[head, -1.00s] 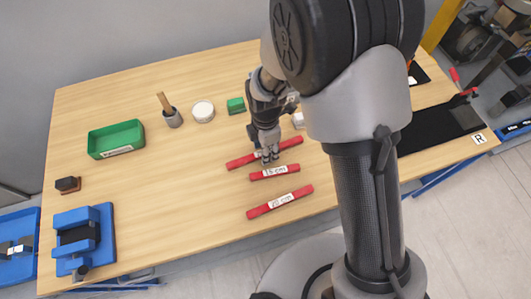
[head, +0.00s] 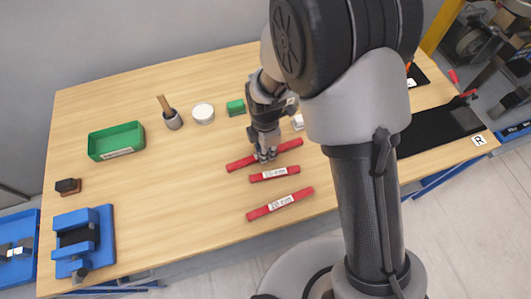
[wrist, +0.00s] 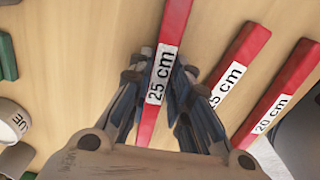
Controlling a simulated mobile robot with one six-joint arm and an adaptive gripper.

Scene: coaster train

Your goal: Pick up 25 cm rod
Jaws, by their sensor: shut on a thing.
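The 25 cm rod (wrist: 172,35) is red with a white label reading "25 cm" and runs between my gripper's fingers in the wrist view. In the head view the rod (head: 290,146) is the farthest of three red rods, with its middle hidden behind the fingers. My gripper (head: 266,156) is shut on the rod around its labelled middle; its fingers also show in the wrist view (wrist: 158,90). I cannot tell whether the rod is clear of the table.
The 15 cm rod (head: 258,178) and the 20 cm rod (head: 268,211) lie nearer on the wooden table (head: 180,215).

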